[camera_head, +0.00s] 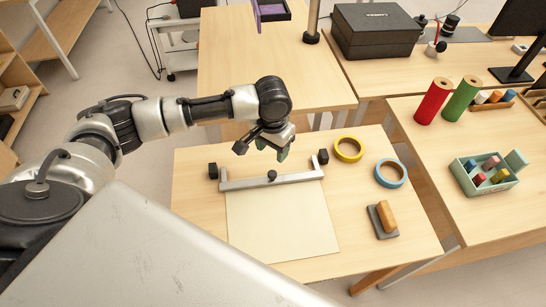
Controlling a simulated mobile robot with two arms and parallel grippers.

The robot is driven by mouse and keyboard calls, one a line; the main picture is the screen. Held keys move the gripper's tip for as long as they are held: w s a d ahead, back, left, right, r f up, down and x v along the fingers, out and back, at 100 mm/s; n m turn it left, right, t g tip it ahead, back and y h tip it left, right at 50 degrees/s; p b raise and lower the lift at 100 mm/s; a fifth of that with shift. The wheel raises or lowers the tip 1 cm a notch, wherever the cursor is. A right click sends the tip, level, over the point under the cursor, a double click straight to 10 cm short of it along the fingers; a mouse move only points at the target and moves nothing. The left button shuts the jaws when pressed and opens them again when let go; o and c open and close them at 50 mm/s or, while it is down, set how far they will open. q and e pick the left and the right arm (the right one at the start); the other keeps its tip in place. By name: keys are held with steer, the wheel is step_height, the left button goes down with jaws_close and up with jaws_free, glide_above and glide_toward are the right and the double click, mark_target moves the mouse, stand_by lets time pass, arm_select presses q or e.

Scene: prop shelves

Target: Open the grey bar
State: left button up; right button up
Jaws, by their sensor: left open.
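The grey bar (248,184) is a long metal bar lying across the top of a pale sheet (283,225) on the small wooden table. It has upright ends and a small black knob (271,175) near its middle. My right gripper is not in view.
On the table right of the bar are a yellow tape ring (348,149), a blue tape ring (391,173) and a wooden block on a grey pad (383,219). Red (433,101) and green (461,99) rolls and a green tray (488,189) stand on the right table.

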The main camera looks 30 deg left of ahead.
mark_target(272, 173)
arm_select(q)
steer(key=f, duration=0.7)
steer(key=f+p, duration=0.1)
steer(key=f, duration=0.2)
steer(key=shift+s+f, duration=0.2)
steer(key=shift+s, duration=0.05)
jaws_close()
